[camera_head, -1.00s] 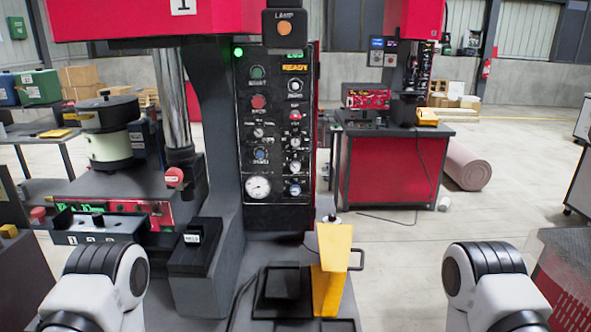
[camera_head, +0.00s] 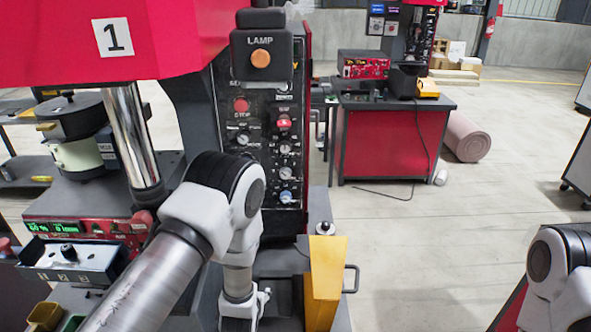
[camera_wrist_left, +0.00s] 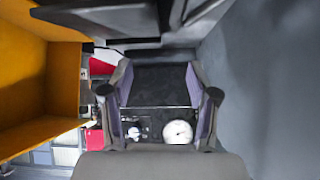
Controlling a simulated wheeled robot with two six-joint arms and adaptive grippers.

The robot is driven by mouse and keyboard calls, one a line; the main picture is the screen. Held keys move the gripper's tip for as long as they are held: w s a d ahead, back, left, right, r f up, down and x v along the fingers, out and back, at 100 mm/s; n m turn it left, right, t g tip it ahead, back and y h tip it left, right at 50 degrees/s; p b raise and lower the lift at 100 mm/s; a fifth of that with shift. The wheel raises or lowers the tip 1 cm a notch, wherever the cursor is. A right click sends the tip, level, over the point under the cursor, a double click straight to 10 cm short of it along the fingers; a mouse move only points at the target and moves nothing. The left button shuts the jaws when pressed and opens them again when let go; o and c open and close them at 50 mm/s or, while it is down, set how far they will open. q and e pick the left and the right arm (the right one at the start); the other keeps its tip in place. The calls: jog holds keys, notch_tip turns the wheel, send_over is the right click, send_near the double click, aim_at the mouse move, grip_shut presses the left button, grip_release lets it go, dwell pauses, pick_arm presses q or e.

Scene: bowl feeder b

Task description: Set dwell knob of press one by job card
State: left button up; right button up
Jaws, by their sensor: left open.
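Press one (camera_head: 150,40) has a red head marked 1. Its black control panel (camera_head: 262,160) carries several small knobs and a red stop button (camera_head: 241,105). A blue-capped knob (camera_head: 286,197) sits low on the panel; I cannot read which knob is dwell. My left arm covers the panel's lower left in the head view. In the left wrist view my left gripper (camera_wrist_left: 162,100) is open and empty, facing the lower panel. I cannot identify a job card.
A yellow bin-like part (camera_head: 325,285) stands right of the panel's foot and fills the left of the wrist view (camera_wrist_left: 40,80). A lamp box (camera_head: 261,50) hangs in front of the panel's top. A red bench (camera_head: 393,145) and open floor lie behind right.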

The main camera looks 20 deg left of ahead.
pick_arm(q)
jog(key=w+d+r+n+t+y, duration=0.15)
jog(key=w+r+t, duration=0.25)
jog(key=w+r, duration=0.55)
jog(key=n+t+y+p, duration=0.1)
jog(key=n+t+y, duration=0.1)
jog(key=t, duration=0.2)
send_near(285, 175)
jog(key=w, duration=0.1)
jog(key=shift+h, duration=0.25)
jog(key=p+x, duration=0.1)
jog(key=x, duration=0.1)
jog(key=p+x, duration=0.1)
jog(key=x, duration=0.2)
jog(key=p+x, duration=0.1)
jog(key=x, duration=0.2)
jog(key=shift+s+a+r, duration=0.1)
jog(key=shift+a+r, duration=0.05)
jog(key=shift+a, duration=0.15)
jog(key=shift+w, duration=0.25)
jog(key=shift+s, duration=0.1)
grip_shut()
